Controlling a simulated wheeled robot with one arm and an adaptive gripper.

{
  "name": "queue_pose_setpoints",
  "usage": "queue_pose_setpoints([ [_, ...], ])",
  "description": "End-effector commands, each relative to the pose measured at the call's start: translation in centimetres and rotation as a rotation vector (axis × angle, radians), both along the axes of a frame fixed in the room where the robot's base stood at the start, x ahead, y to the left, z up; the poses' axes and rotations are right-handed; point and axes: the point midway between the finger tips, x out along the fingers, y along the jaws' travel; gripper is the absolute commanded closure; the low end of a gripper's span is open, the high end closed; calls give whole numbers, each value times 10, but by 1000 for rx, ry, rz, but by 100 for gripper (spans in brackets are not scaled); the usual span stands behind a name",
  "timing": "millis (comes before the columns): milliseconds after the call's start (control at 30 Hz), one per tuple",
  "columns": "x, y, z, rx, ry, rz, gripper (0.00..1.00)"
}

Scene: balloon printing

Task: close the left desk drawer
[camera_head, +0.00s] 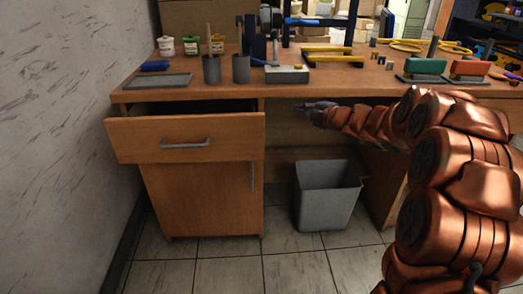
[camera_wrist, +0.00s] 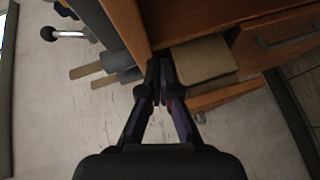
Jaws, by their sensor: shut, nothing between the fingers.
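The left desk drawer (camera_head: 185,138) is pulled out from under the desktop, and its dark inside shows above its front. Its grey bar handle (camera_head: 187,144) is on the front panel. My gripper (camera_head: 300,107) is in front of the desk, just right of the drawer and near the desktop's front edge, pointing left. Its fingers are together and empty. In the wrist view my gripper (camera_wrist: 160,78) is shut beside the open drawer (camera_wrist: 202,62), whose side panel shows. I cannot tell whether the fingertips touch it.
A grey bin (camera_head: 327,195) stands on the floor under the desk, right of the cabinet door (camera_head: 205,198). Pen cups (camera_head: 240,68), a tray (camera_head: 158,81), jars and tools crowd the desktop (camera_head: 205,94). The wall (camera_head: 55,120) is at the left.

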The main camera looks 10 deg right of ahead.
Motion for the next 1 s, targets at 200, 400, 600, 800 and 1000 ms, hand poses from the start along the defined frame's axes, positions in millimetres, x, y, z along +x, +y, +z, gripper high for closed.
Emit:
queue_pose_setpoints([
  [200, -24, 25, -44, -35, -137, 330, 100],
  [400, -69, 37, -80, -22, -231, 600, 100],
  [600, -101, 38, -98, 4, -274, 738, 100],
  [800, -105, 45, -100, 11, -282, 765, 100],
  [1000, -97, 68, -100, 13, -281, 765, 100],
])
